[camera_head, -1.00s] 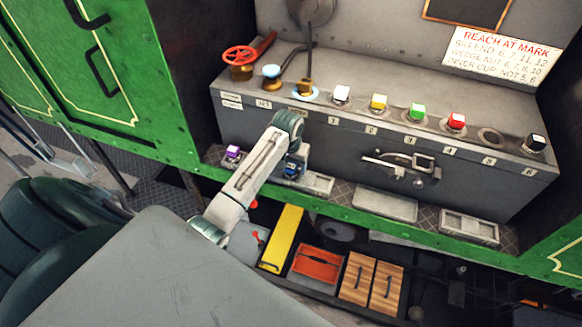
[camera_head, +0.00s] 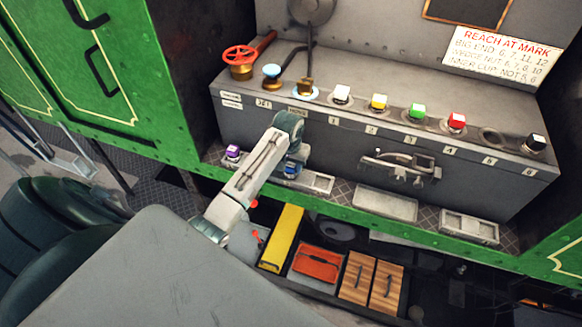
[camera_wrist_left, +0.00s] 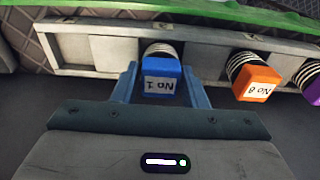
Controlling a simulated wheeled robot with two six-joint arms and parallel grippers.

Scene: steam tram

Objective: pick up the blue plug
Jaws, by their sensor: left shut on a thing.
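The blue plug (camera_wrist_left: 160,82) has a white "No 1" label, upside down in the left wrist view, and a black-and-white ribbed end. It is at the long pale tray (camera_wrist_left: 115,48), its ribbed end against the tray. My left gripper (camera_wrist_left: 162,78) is shut on it, one finger at each side. In the head view the blue plug (camera_head: 291,170) shows only in part below my left gripper (camera_head: 291,163), whose fingers are mostly hidden there. My right gripper is in neither view.
An orange plug (camera_wrist_left: 257,82) labelled "No 6" and a purple plug (camera_wrist_left: 314,83) sit at the same tray. A grey box (camera_head: 350,150) rises behind, with white, yellow, green, red and black-and-white plugs on top. A metal handle (camera_head: 400,163) juts from its front.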

